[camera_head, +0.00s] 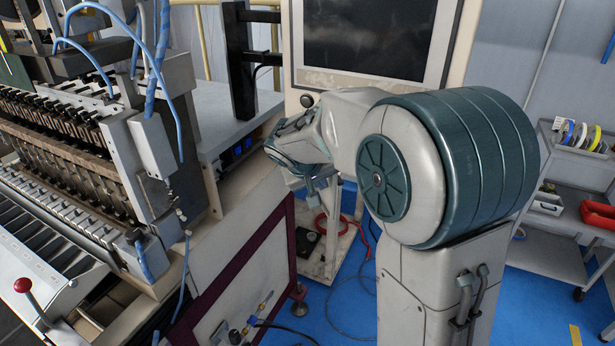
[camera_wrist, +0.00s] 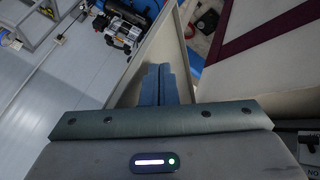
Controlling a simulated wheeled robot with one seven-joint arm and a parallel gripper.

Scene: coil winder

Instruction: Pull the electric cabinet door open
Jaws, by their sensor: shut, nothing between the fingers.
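My gripper (camera_head: 315,192) reaches down in front of the beige cabinet (camera_head: 299,55) that carries a dark screen. In the wrist view my gripper's fingers (camera_wrist: 158,84) are together, with nothing between them. A beige upright panel (camera_wrist: 146,52), which looks like the cabinet door, runs close along the left of the fingers. I cannot tell whether they touch it. A handle is not visible. My arm hides much of the cabinet's lower part in the head view, so how far the door stands open is unclear there.
The coil winder (camera_head: 75,170) fills the left, with a white, maroon-framed side panel (camera_head: 245,260) close to my gripper. A grey tool cart (camera_head: 560,200) stands at the right. A red cable (camera_head: 322,222) and a dark cable lie low near the cabinet. Blue floor (camera_head: 340,312) is partly clear.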

